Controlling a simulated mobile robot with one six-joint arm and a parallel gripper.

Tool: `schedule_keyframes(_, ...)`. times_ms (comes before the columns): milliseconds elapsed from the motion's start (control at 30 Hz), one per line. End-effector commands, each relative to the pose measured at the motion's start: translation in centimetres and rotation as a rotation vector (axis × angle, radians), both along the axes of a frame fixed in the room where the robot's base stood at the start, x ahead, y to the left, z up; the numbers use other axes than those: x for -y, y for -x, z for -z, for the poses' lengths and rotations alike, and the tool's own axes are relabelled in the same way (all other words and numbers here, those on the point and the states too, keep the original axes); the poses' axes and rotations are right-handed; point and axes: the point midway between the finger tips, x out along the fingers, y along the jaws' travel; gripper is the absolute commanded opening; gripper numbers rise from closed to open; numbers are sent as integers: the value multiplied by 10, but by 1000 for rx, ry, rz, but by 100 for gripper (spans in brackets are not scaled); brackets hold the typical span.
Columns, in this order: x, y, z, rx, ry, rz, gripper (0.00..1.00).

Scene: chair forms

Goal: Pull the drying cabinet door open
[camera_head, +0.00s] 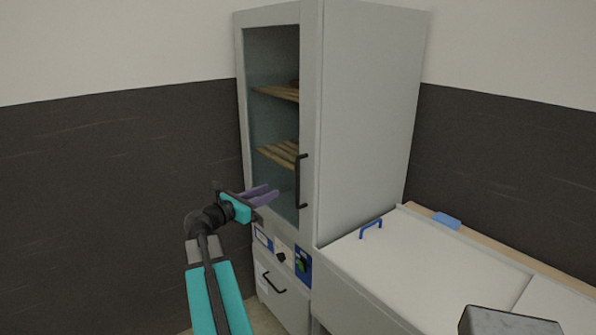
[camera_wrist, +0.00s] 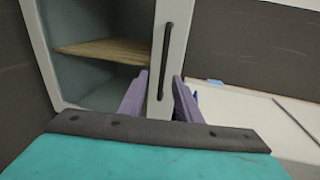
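The drying cabinet is tall and grey, and its glazed door (camera_head: 272,115) appears shut. The door's upright black bar handle (camera_head: 298,182) is on the right side of its frame. It also shows in the wrist view (camera_wrist: 166,50), running down between my fingers as seen there. My gripper (camera_head: 271,193) has two purple fingers, held apart, with nothing between them that I can see gripped. In the head view the fingertips are left of the handle's lower part, with a small gap. In the wrist view the open gripper (camera_wrist: 160,76) faces the door frame.
Wooden shelves (camera_head: 279,152) show behind the glass. Below the door are a control panel (camera_head: 282,257) and a lower front with a black handle (camera_head: 273,283). A pale worktop with a blue handle (camera_head: 371,228) stands right of the cabinet. A dark wall is at left.

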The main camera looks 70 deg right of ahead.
Motion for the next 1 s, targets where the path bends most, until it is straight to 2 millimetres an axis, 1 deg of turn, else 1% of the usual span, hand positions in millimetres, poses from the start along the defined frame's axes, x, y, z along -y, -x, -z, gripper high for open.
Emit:
schedule_keyframes(33, 4, 6, -11, -19, 11, 9, 31)
schedule_keyframes(100, 6, 10, -19, -36, 19, 15, 31)
schedule_keyframes(167, 6, 11, -22, -44, 22, 17, 31)
schedule_keyframes(500, 7, 12, -22, -45, 22, 18, 31)
schedule_keyframes(667, 11, 13, -22, -44, 22, 19, 31)
schedule_keyframes(867, 28, 20, -23, -44, 22, 19, 31)
schedule_keyframes(1000, 46, 27, -24, -45, 22, 20, 31)
